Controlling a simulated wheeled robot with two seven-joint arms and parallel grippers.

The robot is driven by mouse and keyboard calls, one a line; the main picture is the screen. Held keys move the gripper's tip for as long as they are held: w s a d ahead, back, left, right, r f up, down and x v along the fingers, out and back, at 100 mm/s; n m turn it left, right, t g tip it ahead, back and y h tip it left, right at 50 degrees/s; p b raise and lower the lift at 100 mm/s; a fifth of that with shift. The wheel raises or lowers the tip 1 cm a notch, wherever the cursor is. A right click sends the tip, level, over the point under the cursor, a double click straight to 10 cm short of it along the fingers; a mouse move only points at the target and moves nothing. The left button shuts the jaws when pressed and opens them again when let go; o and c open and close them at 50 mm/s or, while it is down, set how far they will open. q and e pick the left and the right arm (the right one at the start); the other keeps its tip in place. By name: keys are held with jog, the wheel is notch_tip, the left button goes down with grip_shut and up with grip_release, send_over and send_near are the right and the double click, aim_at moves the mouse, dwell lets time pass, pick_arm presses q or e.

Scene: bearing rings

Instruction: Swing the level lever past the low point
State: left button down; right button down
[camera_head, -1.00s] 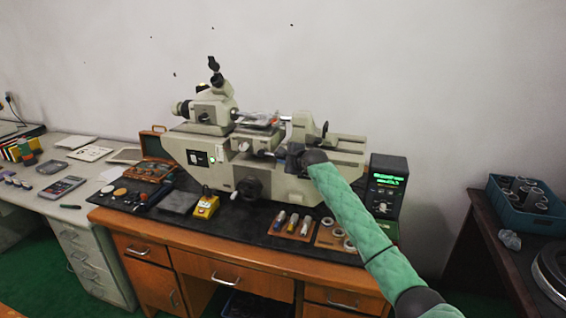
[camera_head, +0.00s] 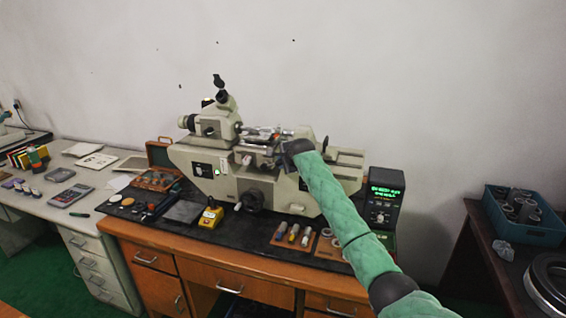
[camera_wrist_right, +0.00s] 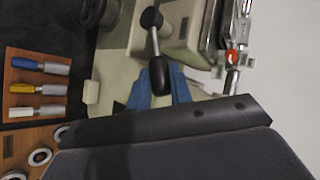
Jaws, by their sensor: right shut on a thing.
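The level lever (camera_wrist_right: 154,45) shows in the right wrist view as a thin metal rod. It runs from a round black hub at the top down to a dark oval knob (camera_wrist_right: 159,76). My right gripper (camera_wrist_right: 158,95) has its blue fingertips on either side of the knob and is shut on it. In the head view my right gripper (camera_head: 288,158) is at the front of the grey measuring machine (camera_head: 205,158), right of its middle. The lever is hidden there by the gripper and arm. My left gripper is not in view.
The machine stands on a black mat on a wooden desk. A yellow box (camera_head: 210,217), a rack of colored-handled gauges (camera_head: 293,235) and bearing rings lie in front. A display unit (camera_head: 384,195) stands right of the machine. A blue bin (camera_head: 524,215) is at far right.

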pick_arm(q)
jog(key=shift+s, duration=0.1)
pick_arm(e)
jog(key=shift+f, duration=0.15)
jog(key=c, duration=1.3)
grip_release()
jog(key=shift+o, duration=0.2)
pick_arm(q)
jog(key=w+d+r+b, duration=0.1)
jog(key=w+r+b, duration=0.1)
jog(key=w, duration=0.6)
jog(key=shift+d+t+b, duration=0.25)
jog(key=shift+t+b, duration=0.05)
jog(key=shift+b, duration=0.45)
pick_arm(e)
jog(key=v, duration=0.7)
jog(key=shift+s+r, duration=0.25)
jog(key=shift+s, duration=0.05)
jog(key=shift+d, duration=0.1)
